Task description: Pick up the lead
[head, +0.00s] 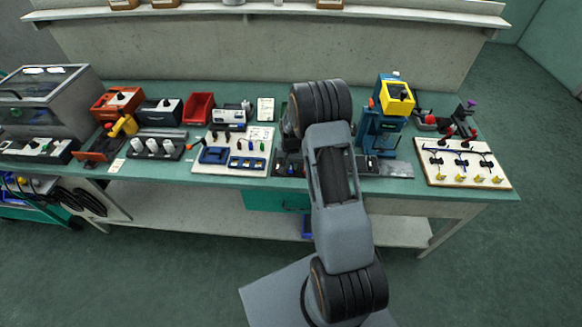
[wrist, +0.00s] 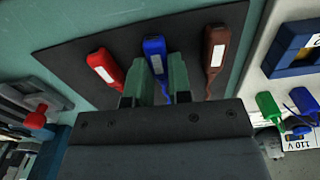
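In the wrist view three leads with white labels lie side by side on a dark mat (wrist: 75,62): a red lead (wrist: 106,66), a blue lead (wrist: 155,47) and a brown lead (wrist: 216,47). My gripper (wrist: 160,72) has its two green fingers on either side of the blue lead's narrower lower part. The fingers are apart, with blue showing between them. I cannot tell whether they touch or press it. The blue lead still lines up with its neighbours. In the head view my arm hides the gripper and most of this spot.
The red and brown leads stand close on both sides of the fingers. In the head view a white board with blue parts (head: 205,167) lies left of my arm. A blue and yellow device (head: 382,125) and a board with yellow-tipped fittings (head: 434,178) stand to its right.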

